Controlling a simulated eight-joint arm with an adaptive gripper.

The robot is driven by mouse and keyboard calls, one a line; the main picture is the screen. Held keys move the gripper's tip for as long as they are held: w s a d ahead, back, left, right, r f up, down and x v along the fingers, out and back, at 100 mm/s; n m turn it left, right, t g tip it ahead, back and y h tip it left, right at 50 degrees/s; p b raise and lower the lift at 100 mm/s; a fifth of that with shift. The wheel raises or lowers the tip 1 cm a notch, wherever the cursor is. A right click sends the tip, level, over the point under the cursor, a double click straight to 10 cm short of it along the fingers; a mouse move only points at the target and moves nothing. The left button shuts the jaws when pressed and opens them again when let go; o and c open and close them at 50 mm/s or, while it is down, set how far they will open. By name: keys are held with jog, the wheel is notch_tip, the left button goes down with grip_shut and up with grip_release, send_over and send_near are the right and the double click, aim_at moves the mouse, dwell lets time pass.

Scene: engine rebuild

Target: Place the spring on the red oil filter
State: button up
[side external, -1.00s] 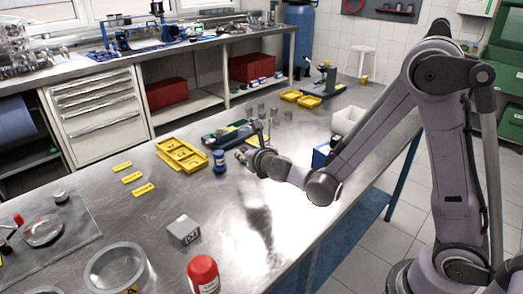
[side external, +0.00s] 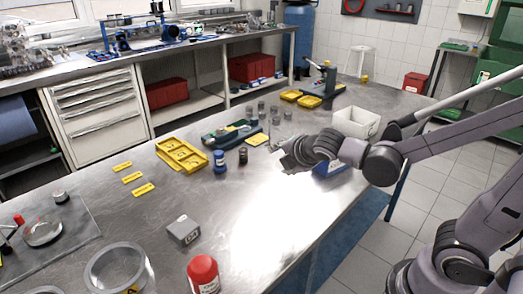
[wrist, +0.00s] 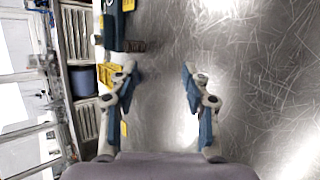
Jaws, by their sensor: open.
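The red oil filter (side external: 203,275) stands upright on the near part of the metal bench in the side view. A small dark upright cylinder (side external: 243,156), which looks like the spring, stands beside a blue bottle (side external: 219,161). The oil filter is out of the wrist view.
A yellow tray (side external: 182,155) and a green tray (side external: 230,134) lie left of and behind the spring. A grey box (side external: 183,231) and a metal ring (side external: 118,268) sit near the filter. A white bin (side external: 356,123) is behind my arm. The bench centre is clear.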

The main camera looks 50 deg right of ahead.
jog(key=s+a+m+g+y, duration=0.2)
jog(key=s+m+y, duration=0.1)
jog(key=s+m, duration=0.8)
jog(key=m, duration=0.4)
jog(key=shift+a+m+y, duration=0.15)
jog(key=shift+m+y, duration=0.15)
jog(key=shift+o, duration=0.5)
jog(key=shift+s+a+r+m, duration=0.1)
jog(key=shift+s+a+m, duration=0.2)
jog(key=shift+s+m, duration=0.35)
jog(key=shift+w, duration=0.15)
